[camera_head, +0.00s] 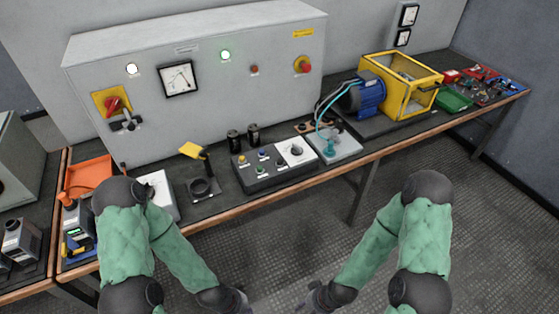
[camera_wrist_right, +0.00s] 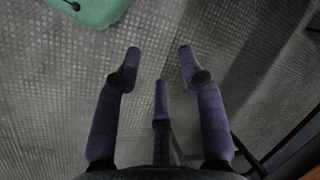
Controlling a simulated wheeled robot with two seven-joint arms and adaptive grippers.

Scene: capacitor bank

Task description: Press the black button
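A dark control box (camera_head: 272,166) with small yellow, blue, green and dark buttons lies on the bench in the head view. Its right part is a white panel with a black knob (camera_head: 296,150). Which small button is the black one is too small to tell surely. My left gripper (camera_head: 238,302) is at the bottom edge, below and apart from the box; its fingers are not clear. My right gripper (camera_head: 318,299) is also low in front of the bench, apart from the box. The right wrist view shows my right gripper (camera_wrist_right: 160,60) with fingers spread and empty above the floor.
A grey cabinet (camera_head: 220,100) with lamps, a meter and red knobs stands behind the box. Two dark cylinders (camera_head: 244,137), a blue motor (camera_head: 362,95) and a yellow frame (camera_head: 410,90) are on the bench. The bench's front edge (camera_head: 330,172) lies between my grippers and the box.

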